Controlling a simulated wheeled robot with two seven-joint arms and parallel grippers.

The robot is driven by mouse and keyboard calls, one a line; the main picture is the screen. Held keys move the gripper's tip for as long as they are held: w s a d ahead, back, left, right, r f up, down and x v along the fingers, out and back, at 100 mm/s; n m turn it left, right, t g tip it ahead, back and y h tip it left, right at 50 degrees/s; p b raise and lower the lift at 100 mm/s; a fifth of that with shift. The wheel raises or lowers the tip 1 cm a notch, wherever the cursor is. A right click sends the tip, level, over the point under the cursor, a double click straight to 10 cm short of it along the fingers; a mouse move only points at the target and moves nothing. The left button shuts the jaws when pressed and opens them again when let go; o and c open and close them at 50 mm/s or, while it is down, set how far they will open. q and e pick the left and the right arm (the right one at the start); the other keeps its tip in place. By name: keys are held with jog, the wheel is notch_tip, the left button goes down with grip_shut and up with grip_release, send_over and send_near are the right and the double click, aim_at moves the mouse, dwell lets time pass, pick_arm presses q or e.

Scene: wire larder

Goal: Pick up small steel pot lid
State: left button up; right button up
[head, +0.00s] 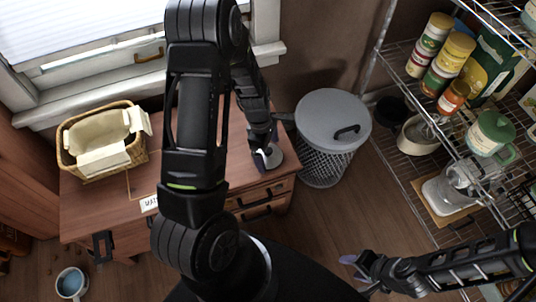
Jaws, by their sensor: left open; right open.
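The small steel pot lid looks to be the pale round piece (274,160) on the right end of the wooden dresser top, partly hidden by my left gripper. My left gripper (264,158) is open and points down right at it. Its fingers overlap the lid in the picture, and I cannot tell whether they touch it. My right gripper (350,268) is open and empty, low over the floor at the lower right, far from the lid.
The wooden dresser (100,205) bears a wicker basket (72,160) with cream cloth. A wire bin (325,160) with a grey lid (335,108) stands right of it. A wire rack (425,165) with jars and pots fills the right side. A mug (71,283) sits lower left.

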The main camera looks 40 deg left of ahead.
aim_at(268, 150)
pick_arm(q)
jog(key=c, duration=1.3)
jog(key=shift+o, duration=0.2)
jog(key=shift+r, duration=0.15)
notch_tip(268, 150, up, 10)
jog(key=shift+f+p, duration=0.1)
jog(key=shift+p, duration=1.15)
